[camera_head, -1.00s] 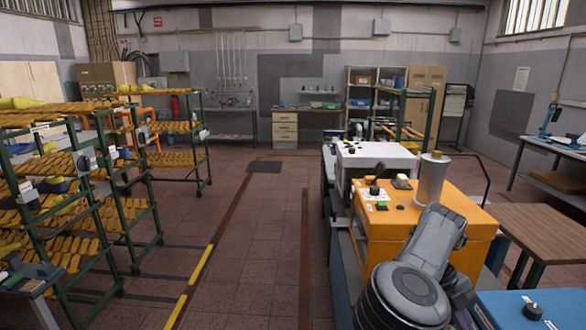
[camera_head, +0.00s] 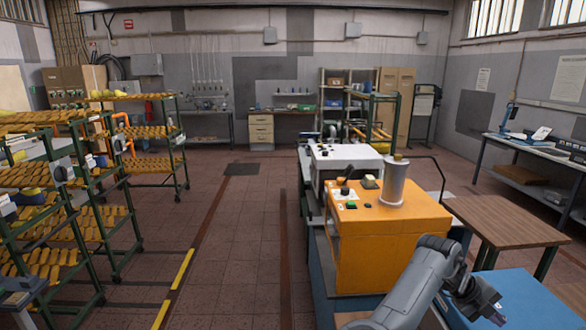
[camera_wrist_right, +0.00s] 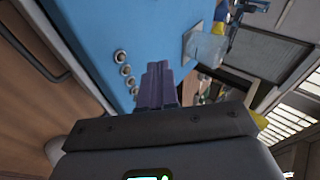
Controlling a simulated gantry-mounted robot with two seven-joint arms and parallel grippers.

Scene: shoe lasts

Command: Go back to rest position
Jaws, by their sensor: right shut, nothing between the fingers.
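My right gripper (camera_head: 494,314) is at the lower right in the head view, at the end of my grey right arm (camera_head: 415,290). It is in front of a blue surface (camera_head: 535,290) and right of the orange machine (camera_head: 395,240). In the right wrist view its fingers (camera_wrist_right: 157,85) are together with nothing between them, before a blue panel (camera_wrist_right: 90,30). My left gripper is not in view.
A brown-topped table (camera_head: 505,222) stands right of the orange machine, and a white machine (camera_head: 345,163) behind it. Green racks (camera_head: 100,215) with several orange shoe lasts line the left. The tiled floor (camera_head: 235,250) between is clear.

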